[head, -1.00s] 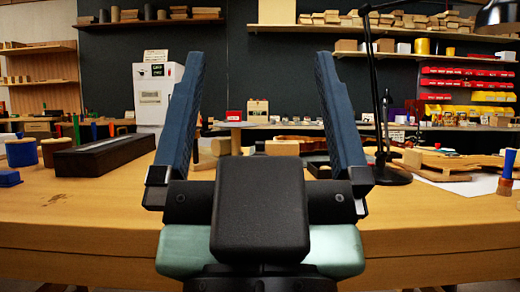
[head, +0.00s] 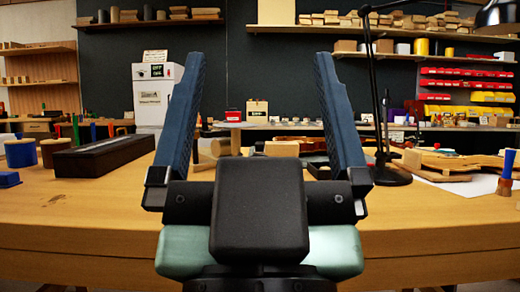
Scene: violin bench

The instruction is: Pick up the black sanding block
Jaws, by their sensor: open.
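My gripper (head: 259,58) is in the middle of the head view, its two blue fingers wide apart and pointing up in the picture. Nothing is held between the fingers. I cannot clearly make out the black sanding block. A long black box-like thing (head: 98,157) lies on the bench left of my gripper, but I cannot tell that it is the block. A dark, low thing (head: 319,169) shows partly behind the right finger; its shape is unclear. My gripper and wrist hide part of the bench middle.
The wooden bench (head: 110,213) has clear room at its front left. A black lamp (head: 388,174), violin parts (head: 447,165) and a brush (head: 506,177) are at right.

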